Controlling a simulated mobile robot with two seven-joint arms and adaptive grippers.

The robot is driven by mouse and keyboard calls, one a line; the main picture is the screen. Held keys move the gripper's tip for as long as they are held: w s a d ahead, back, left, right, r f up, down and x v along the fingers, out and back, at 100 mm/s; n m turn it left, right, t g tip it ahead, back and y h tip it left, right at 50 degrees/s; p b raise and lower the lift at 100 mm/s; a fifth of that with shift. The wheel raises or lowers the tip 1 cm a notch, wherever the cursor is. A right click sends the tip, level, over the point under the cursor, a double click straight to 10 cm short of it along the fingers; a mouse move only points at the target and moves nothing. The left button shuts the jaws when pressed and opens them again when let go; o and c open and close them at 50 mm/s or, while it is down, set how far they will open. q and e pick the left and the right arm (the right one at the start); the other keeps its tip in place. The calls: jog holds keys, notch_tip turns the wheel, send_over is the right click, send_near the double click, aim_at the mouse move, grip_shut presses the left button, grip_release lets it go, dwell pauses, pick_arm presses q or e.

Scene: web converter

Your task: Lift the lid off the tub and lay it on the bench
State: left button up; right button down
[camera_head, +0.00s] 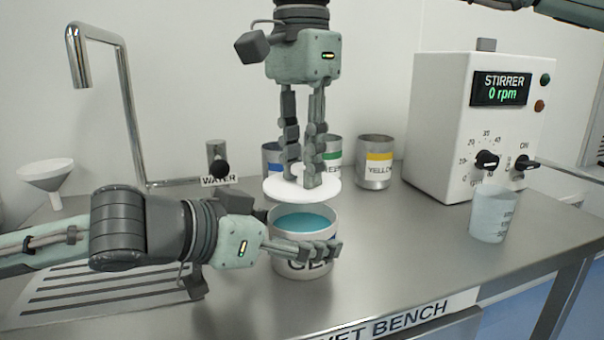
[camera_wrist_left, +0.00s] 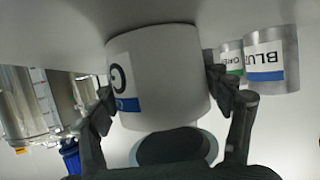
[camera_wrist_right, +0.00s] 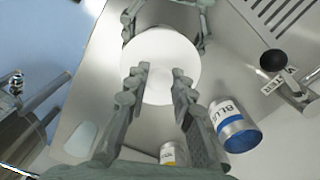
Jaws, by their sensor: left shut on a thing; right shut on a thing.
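The white tub (camera_head: 302,262) stands on the bench with blue-green contents showing through its open top. My left gripper (camera_head: 325,250) is shut around the tub's sides; the left wrist view shows the tub (camera_wrist_left: 160,75) between its fingers. The round white lid (camera_head: 326,190) hangs above the tub, roughly level and apart from its rim. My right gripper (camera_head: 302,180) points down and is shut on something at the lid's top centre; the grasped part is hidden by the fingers. The lid (camera_wrist_right: 160,55) covers the tub in the right wrist view. The bench (camera_head: 400,265) is grey metal.
Blue (camera_head: 272,160), green (camera_head: 332,150) and yellow (camera_head: 375,165) labelled cans stand behind the tub. A stirrer box (camera_head: 440,130) and a translucent beaker (camera_head: 492,215) stand at right. A tap (camera_head: 125,100) and funnel (camera_head: 46,175) are at left. Bench between tub and beaker is clear.

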jog(key=shift+r, duration=1)
pick_arm(q)
jog(key=o, duration=1.7)
